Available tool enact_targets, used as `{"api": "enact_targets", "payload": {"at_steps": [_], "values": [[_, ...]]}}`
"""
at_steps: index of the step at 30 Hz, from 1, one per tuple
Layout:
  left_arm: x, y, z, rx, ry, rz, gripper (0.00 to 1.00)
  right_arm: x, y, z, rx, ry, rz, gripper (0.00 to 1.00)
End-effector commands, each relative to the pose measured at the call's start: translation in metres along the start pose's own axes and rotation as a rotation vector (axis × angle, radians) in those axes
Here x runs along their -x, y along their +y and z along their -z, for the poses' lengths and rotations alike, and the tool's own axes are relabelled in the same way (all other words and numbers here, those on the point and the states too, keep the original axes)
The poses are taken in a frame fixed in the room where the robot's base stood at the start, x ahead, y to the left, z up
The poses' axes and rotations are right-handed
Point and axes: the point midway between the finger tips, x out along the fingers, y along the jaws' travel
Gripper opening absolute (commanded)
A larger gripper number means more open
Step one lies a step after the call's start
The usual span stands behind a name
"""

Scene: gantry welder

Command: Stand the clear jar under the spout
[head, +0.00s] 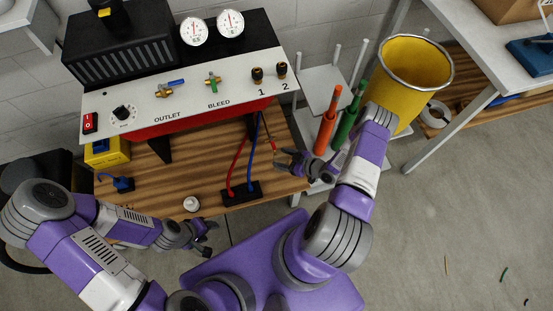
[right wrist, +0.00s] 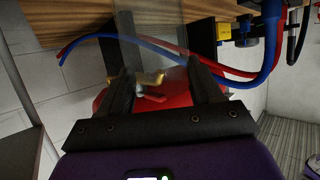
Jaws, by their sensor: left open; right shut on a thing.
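The clear jar (right wrist: 148,48) shows as a see-through, faintly grey shape between the fingers of my right gripper (right wrist: 163,80) in the right wrist view. My right gripper (head: 284,164) is shut on it. In the head view the jar is hard to make out at that gripper, right of the cables. A brass spout (right wrist: 150,79) shows between the fingers in the wrist view, against the red tank (right wrist: 172,100); its distance from the jar is unclear. My left gripper (head: 203,240) is open and empty at the bench's front edge.
A black socket block (head: 241,194) with red and blue cables stands on the wooden bench (head: 190,174), near a small white round thing (head: 191,204).

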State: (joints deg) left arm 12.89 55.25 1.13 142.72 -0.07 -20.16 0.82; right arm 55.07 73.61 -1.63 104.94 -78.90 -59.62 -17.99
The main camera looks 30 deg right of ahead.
Motion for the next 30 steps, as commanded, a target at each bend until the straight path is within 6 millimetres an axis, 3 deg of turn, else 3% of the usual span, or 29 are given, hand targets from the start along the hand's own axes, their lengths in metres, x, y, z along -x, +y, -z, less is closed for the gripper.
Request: {"api": "enact_targets", "payload": {"at_steps": [10,16,29,30], "values": [[-0.005,-0.002,0.0,0.0,0.0,0.0,0.53,-0.03,0.0,0.012,0.002,0.001,0.001,0.1],[-0.021,-0.008,0.001,0.0,0.0,0.0,0.53,-0.042,0.0,-0.021,0.0,-0.001,-0.001,0.1],[-0.024,-0.009,0.001,0.0,0.0,0.0,0.53,-0.044,0.0,-0.025,0.001,0.0,0.0,0.1],[-0.023,-0.009,0.001,0.0,0.0,0.0,0.53,-0.043,0.0,-0.024,0.001,-0.001,0.0,0.69]]}}
